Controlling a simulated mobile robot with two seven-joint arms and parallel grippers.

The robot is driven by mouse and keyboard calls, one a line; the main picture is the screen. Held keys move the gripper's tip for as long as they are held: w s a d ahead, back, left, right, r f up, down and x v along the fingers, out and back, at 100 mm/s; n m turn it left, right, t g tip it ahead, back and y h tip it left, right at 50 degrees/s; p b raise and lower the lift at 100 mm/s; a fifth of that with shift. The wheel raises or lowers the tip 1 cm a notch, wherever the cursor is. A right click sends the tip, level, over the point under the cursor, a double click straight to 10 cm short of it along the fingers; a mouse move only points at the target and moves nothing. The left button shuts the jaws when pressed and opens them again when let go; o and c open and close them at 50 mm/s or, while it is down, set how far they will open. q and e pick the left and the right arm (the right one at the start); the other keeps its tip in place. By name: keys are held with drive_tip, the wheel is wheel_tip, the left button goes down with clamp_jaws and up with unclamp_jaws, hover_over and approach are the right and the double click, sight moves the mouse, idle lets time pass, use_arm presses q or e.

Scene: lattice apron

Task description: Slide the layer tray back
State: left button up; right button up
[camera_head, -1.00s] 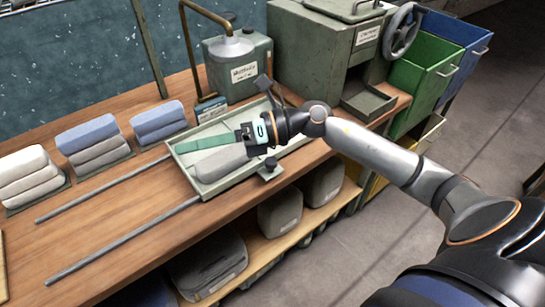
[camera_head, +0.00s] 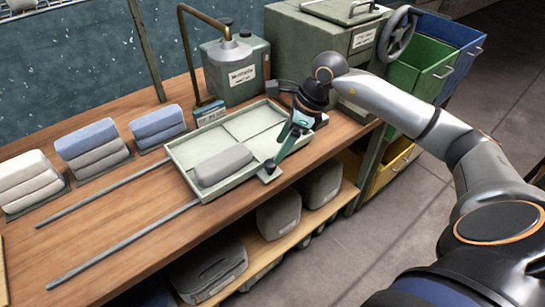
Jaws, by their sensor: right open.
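The layer tray (camera_head: 240,183) is a pale green, shallow tray with low dividers. It sits on the wooden bench at the right end of two grey rails (camera_head: 125,243). A grey folded cloth (camera_head: 223,165) lies in its front left part. A small dark knob block (camera_head: 268,171) is at its front right corner. My right gripper (camera_head: 283,153) is open, with its green fingers pointing down at the right edge of the tray, close to the knob. Whether it touches the knob cannot be told. My left gripper is not in view.
Stacks of folded cloths in white (camera_head: 28,180), blue and grey (camera_head: 92,146) stand along the back left. A green canister (camera_head: 237,70) with a bent pipe stands behind the tray. A green machine (camera_head: 325,50) with a handwheel is at the back right. The bench along the rails is clear.

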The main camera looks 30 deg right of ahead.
sight(270, 162)
drive_tip(key=x, duration=0.6)
drive_tip(key=shift+c, duration=0.3)
drive_tip(key=shift+r, duration=0.1)
clamp_jaws()
idle(0.9)
